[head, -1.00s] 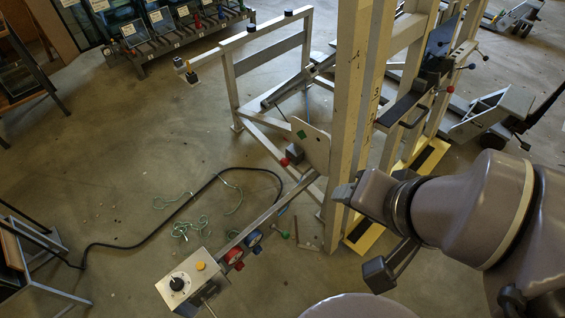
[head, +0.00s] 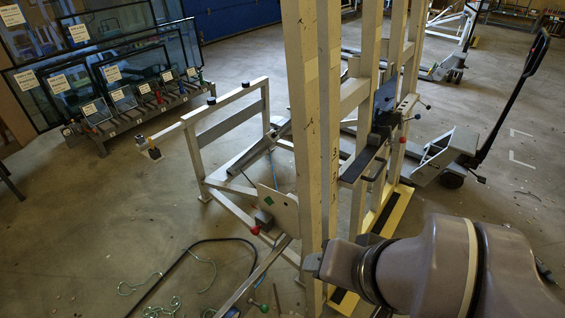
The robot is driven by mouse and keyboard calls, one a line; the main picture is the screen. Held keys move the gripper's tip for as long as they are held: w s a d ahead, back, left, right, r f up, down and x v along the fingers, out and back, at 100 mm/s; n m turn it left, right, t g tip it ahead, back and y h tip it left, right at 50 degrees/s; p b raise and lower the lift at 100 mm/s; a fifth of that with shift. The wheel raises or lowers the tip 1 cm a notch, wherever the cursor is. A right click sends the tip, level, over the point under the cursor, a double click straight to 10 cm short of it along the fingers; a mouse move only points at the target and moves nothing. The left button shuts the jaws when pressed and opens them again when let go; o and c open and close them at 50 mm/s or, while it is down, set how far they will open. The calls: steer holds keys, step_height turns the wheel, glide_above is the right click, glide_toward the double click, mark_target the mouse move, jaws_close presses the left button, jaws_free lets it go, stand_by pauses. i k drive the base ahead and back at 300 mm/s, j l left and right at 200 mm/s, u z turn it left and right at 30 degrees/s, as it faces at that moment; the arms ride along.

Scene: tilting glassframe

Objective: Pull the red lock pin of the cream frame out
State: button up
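The cream frame (head: 305,130) stands in the middle of the head view, with tall upright posts and a lower tilted part to the left. A red ball knob (head: 255,230) sits by a pale plate low on the frame's left side. A smaller red knob (head: 403,139) shows on the right posts. I cannot tell for sure which one is the lock pin. My gripper (head: 313,263) shows in front of the foot of the near posts, right of the lower red knob and apart from it in the picture. Its fingers are too unclear to tell open from shut.
A green knob (head: 264,308), a dark cable (head: 188,251) and green cord (head: 165,304) are low on the left. A glass rack (head: 135,112) stands at the back left. A pallet truck (head: 455,147) stands at the right.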

mark_target(255, 231)
steer(key=i+j+u, duration=0.1)
steer(key=i+j, duration=0.6)
